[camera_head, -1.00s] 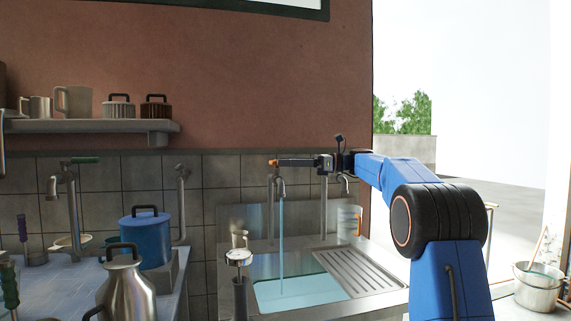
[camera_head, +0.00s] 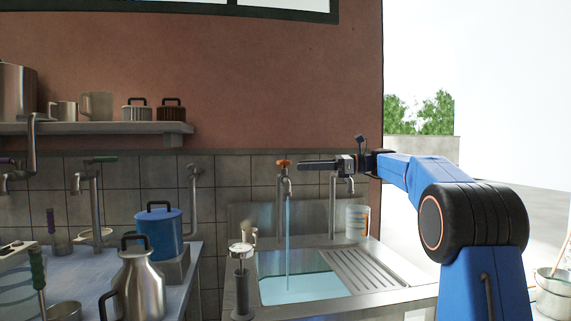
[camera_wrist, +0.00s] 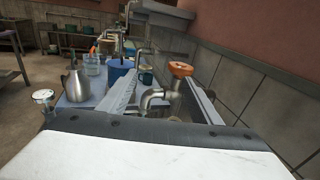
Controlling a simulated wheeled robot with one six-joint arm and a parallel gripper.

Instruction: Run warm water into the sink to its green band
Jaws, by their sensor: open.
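The metal sink tap (camera_head: 287,186) has an orange handle (camera_head: 284,163) on top. A clear bluish stream (camera_head: 287,240) runs from its spout into the sink basin (camera_head: 262,268). Light blue water (camera_head: 305,287) lies in the basin. I cannot make out a green band or tell the water's warmth. My gripper (camera_head: 299,165) is open at handle height, just right of the handle in the head view. In the wrist view, the orange handle (camera_wrist: 180,69) appears between the parted fingers (camera_wrist: 160,90), apparently untouched. A second tap (camera_head: 341,182) stands to the right, partly behind my gripper.
A ribbed drainboard (camera_head: 372,270) lies right of the basin, with a white container (camera_head: 357,222) behind it. A steel jug (camera_head: 140,285) and blue pot (camera_head: 160,230) stand on the left counter. A shelf (camera_head: 100,128) with mugs hangs above. A bucket (camera_head: 553,290) is far right.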

